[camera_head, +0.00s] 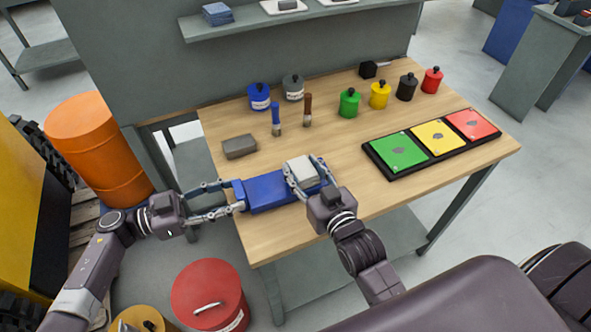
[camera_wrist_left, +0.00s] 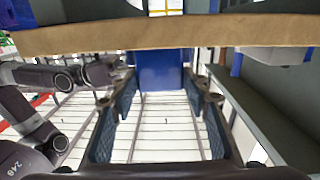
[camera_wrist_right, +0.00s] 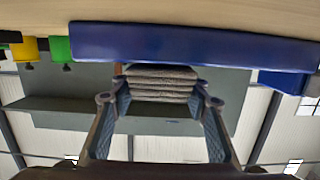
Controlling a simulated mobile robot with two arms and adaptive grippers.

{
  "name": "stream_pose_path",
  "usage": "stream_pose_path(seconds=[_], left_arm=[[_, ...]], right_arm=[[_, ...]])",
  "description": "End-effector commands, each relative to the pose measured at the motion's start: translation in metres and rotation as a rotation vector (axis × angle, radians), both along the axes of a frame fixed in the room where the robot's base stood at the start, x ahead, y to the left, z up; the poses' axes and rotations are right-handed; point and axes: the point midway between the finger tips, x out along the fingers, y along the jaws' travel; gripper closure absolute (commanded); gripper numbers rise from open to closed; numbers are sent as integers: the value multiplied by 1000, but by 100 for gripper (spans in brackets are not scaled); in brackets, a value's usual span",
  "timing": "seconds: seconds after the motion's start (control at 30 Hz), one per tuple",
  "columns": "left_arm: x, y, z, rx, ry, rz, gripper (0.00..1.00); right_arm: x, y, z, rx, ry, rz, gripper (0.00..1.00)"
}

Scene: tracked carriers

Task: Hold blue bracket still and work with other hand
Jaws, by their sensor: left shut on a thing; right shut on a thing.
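The blue bracket (camera_head: 268,193) lies along the near edge of the table. My left gripper (camera_head: 236,197) is shut on its left end, and the blue part shows between the fingers in the left wrist view (camera_wrist_left: 163,72). My right gripper (camera_head: 304,172) is shut on a pale folded pad (camera_head: 301,169) over the right part of the bracket. In the right wrist view the pad (camera_wrist_right: 160,82) looks grey and layered between the fingertips, close to the long blue face (camera_wrist_right: 190,44). I cannot tell whether the pad touches the bracket.
A grey block (camera_head: 240,147), a blue-handled brush (camera_head: 275,118) and a brown-handled brush (camera_head: 307,110) are behind the bracket. Several lidded pots, including a green one (camera_head: 349,103), line the back. A black tray (camera_head: 378,170) with coloured cards is at right.

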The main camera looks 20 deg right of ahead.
Motion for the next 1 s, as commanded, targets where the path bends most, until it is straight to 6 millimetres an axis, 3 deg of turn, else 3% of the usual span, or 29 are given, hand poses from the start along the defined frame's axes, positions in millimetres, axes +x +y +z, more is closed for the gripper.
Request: stream_pose_path(seconds=[0.5,0.83,1.0], left_arm=[[0,0,0,-1,0,1,96],[0,0,1,-1,-1,0,96],[0,0,1,-2,-1,1,96]], right_arm=[[0,-33,-2,-2,-2,-1,80],[0,-35,-3,-2,0,-1,80],[0,-35,10,-2,-3,-1,80]])
